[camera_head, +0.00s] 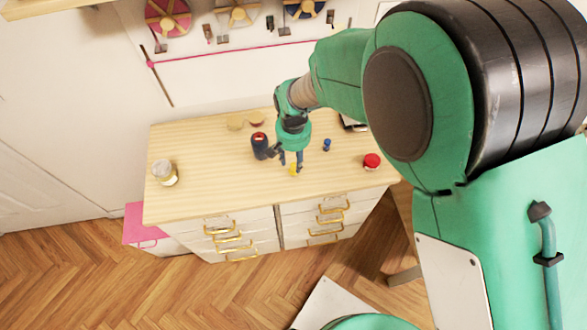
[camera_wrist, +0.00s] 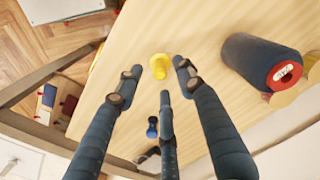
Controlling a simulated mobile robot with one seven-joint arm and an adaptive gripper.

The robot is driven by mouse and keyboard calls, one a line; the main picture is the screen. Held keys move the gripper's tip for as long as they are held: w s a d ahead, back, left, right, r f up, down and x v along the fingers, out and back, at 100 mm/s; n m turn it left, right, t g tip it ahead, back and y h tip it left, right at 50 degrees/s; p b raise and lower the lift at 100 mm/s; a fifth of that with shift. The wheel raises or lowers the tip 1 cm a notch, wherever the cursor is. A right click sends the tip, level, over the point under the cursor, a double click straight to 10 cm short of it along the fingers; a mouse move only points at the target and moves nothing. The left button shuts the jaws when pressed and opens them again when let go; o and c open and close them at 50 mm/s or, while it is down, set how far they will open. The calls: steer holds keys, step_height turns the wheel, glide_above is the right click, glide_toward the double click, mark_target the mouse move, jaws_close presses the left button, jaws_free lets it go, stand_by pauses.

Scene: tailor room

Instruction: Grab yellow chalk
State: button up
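A small yellow piece, which looks like the yellow chalk (camera_head: 293,170), is on the light wooden top of the dresser (camera_head: 210,180). In the wrist view the yellow chalk (camera_wrist: 160,66) has a rounded shape and lies between and just beyond the fingertips. My gripper (camera_head: 291,163) points down over it, its dark fingers spread apart. In the wrist view my gripper (camera_wrist: 156,74) is open and empty, with a finger on each side of the chalk and a third below it in the picture. I cannot tell the exact height of the fingertips above the top.
A dark spool with a red end (camera_wrist: 250,62) stands close beside the fingers; the spool (camera_head: 260,146) is left of my gripper. A small blue piece (camera_head: 327,145) and a red-lidded jar (camera_head: 371,161) are to the right. A glass jar (camera_head: 165,172) stands far left.

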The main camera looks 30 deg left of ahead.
mark_target(293, 164)
steer(key=shift+f+b, duration=0.3)
steer(key=shift+f, duration=1.8)
jaws_close()
